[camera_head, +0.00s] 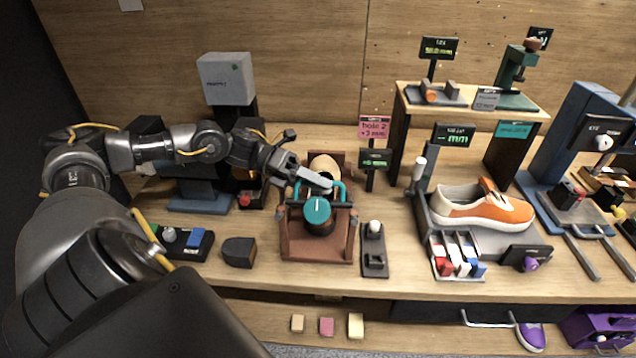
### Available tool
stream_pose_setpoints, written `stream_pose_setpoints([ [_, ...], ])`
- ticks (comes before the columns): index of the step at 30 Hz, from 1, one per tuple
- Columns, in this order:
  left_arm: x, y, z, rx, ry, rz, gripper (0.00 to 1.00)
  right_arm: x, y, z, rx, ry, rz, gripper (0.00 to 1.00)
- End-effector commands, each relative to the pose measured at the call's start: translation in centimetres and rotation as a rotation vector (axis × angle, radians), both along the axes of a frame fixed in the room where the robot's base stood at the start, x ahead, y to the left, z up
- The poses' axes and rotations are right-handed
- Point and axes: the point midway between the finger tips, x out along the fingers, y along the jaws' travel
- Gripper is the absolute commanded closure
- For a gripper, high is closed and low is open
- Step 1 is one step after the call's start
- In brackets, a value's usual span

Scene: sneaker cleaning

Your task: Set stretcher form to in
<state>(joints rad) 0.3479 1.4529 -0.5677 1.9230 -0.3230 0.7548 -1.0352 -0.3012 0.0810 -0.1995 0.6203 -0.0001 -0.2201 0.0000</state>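The brown stretcher stand (300,246) sits on the bench in the middle of the head view. A beige rounded form (325,163) shows at the back of the stand, partly hidden by my gripper. My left gripper (318,181) reaches in from the left, its grey fingers over the stand between the form and the knob. I cannot tell whether it touches the handle or how far its fingers are apart. My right gripper is not in view.
A pink sign (374,127) reading "hole 2 +3 mm" and a small display (375,158) stand right of the stretcher. A small lever panel (374,249) and a dark block (239,252) flank it. An orange sneaker (481,206) sits on a grey fixture further right.

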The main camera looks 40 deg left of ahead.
Motion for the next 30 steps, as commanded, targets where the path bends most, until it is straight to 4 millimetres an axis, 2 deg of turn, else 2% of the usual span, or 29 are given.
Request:
stream_pose_setpoints([
  [8,-0.2,0.6,0.0,0.001,0.003,0.002,0.67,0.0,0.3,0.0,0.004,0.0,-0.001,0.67],
  [12,-0.9,2.6,0.5,0.005,0.004,0.003,0.67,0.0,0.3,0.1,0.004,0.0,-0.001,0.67],
  [21,-2.2,6.5,1.7,0.001,0.003,0.002,0.67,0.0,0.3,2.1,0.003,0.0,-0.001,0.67],
  [30,-2.4,7.0,1.6,0.0,0.0,0.001,0.67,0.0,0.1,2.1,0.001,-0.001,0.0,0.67],
])
